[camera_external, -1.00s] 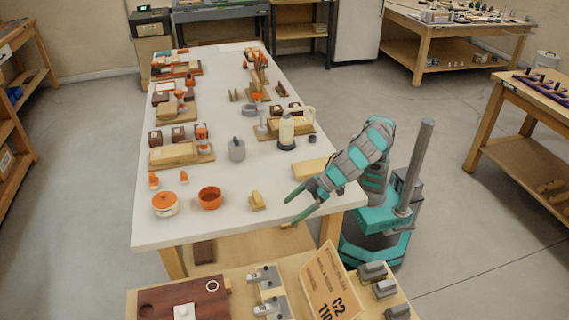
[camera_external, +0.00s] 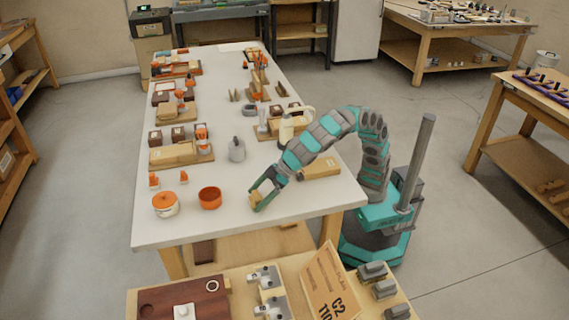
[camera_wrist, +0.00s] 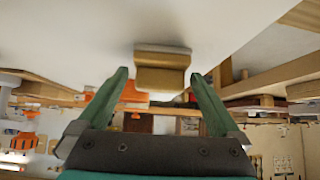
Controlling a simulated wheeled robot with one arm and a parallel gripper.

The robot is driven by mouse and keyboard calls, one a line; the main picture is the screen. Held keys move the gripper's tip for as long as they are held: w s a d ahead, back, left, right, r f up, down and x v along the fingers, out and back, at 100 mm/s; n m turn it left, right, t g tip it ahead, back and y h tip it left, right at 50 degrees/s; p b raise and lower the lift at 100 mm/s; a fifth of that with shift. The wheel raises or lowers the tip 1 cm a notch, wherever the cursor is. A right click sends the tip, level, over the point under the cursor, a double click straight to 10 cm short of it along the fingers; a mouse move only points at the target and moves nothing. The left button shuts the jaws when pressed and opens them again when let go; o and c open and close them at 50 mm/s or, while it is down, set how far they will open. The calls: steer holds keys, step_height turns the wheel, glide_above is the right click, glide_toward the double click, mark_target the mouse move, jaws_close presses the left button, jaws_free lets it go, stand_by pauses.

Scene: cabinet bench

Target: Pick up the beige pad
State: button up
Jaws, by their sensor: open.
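The beige pad (camera_external: 256,197) is a small tan block on the white table (camera_external: 225,225), near its front and right of the orange bowl. In the wrist view the pad (camera_wrist: 161,72) shows with a wider, flat edge against the table surface. My gripper (camera_external: 260,196) is open, low at the pad. In the wrist view my gripper's green fingers (camera_wrist: 160,82) point toward it, one on each side, with a gap on both sides. The pad is partly hidden by the fingers in the external view. I cannot tell how deep it lies between the fingertips.
A grey canister (camera_external: 237,149) stands behind. A larger tan block (camera_external: 321,168) lies under my arm. The front strip of the table is clear.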

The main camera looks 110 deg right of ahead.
steer(key=shift+w+f, duration=0.25)
steer(key=shift+w, duration=0.05)
steer(key=c, duration=1.2)
